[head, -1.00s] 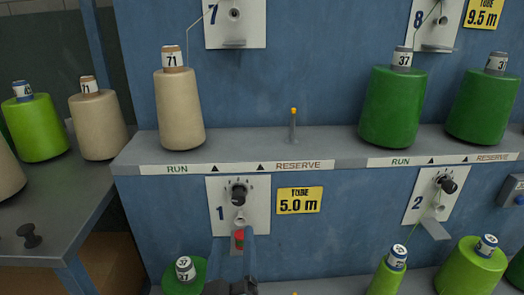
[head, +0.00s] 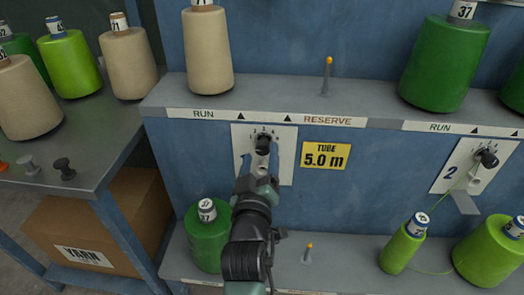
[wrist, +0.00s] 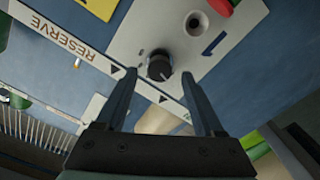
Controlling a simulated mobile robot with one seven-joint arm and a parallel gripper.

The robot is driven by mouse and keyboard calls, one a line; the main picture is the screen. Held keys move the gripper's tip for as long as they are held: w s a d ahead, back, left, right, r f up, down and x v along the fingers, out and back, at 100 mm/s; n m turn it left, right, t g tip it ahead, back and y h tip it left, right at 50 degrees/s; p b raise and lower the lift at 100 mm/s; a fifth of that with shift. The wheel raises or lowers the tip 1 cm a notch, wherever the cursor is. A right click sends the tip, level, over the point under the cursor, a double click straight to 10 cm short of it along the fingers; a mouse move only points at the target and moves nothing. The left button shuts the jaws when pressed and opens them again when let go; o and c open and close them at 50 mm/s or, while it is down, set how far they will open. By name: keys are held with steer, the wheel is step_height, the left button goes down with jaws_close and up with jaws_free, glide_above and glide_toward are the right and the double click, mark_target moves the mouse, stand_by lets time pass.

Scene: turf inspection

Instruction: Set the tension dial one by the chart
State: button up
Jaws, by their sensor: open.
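Tension dial one is a black knob (head: 263,144) on a white plate (head: 286,172) marked 1. Small numbers sit around its upper side. My gripper (head: 261,160) is in front of the plate, its fingers reaching up toward the knob. In the wrist view the knob (wrist: 159,65) lies between and just beyond the tips of my open gripper (wrist: 158,78). I cannot tell whether a finger touches it. A red part (wrist: 218,8) and a round hole show on the plate in the wrist view. The chart is not identifiable in these frames.
A yellow sign (head: 325,156) reading TUBE 5.0 m is right of the plate. The shelf (head: 290,88) above holds a beige cone (head: 207,52) and a green cone (head: 446,65). Dial two (head: 487,158) is farther right. A green cone (head: 207,243) stands below left of the dial.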

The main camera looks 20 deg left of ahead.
mark_target(262, 150)
steer(key=shift+b+x, duration=0.45)
steer(key=shift+x, duration=1.4)
jaws_close()
